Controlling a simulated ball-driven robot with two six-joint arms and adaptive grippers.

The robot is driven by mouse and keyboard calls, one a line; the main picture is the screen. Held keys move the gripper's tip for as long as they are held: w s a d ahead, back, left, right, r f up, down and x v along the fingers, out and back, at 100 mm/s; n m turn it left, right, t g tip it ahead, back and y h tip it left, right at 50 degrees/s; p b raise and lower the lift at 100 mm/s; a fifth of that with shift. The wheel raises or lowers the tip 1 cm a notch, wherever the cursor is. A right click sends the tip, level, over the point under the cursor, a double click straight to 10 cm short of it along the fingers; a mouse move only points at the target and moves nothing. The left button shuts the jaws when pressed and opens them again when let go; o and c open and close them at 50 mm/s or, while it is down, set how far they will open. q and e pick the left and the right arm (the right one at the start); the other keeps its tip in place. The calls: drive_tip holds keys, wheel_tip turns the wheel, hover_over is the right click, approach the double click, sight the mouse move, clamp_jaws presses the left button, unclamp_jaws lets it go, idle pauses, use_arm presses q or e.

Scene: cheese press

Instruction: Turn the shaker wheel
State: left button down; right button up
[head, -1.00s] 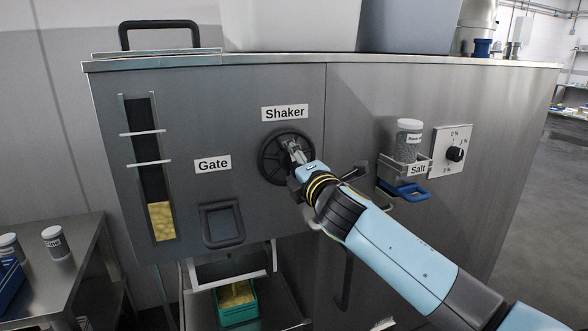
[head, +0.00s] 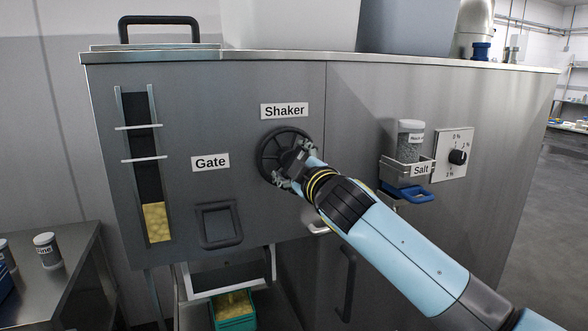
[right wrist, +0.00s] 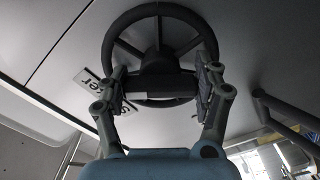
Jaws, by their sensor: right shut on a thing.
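The dark spoked shaker wheel (head: 263,153) is on the front of the grey steel machine, below the "Shaker" label (head: 284,111). My right gripper (head: 294,166) is at the wheel's lower right part and covers some of it. In the right wrist view the wheel's round rim (right wrist: 160,10) and spokes fill the upper middle. There the two fingers of my right gripper (right wrist: 162,88) stand either side of a dark bar at the wheel's near side, shut on it. The exact contact is partly hidden. My left gripper is not in view.
The gate handle (head: 237,222) is at lower left of the wheel, above a teal container (head: 235,322) with yellow contents. A salt shaker (head: 411,139) sits in a holder with a blue handle, beside a dial (head: 457,157). A side table with jars stands at far left.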

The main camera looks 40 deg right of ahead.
drive_tip(key=shift+f+m, duration=0.15)
drive_tip(key=shift+m, duration=0.55)
drive_tip(key=o, duration=1.2)
drive_tip(key=shift+c, duration=0.2)
drive_tip(key=v, duration=1.2)
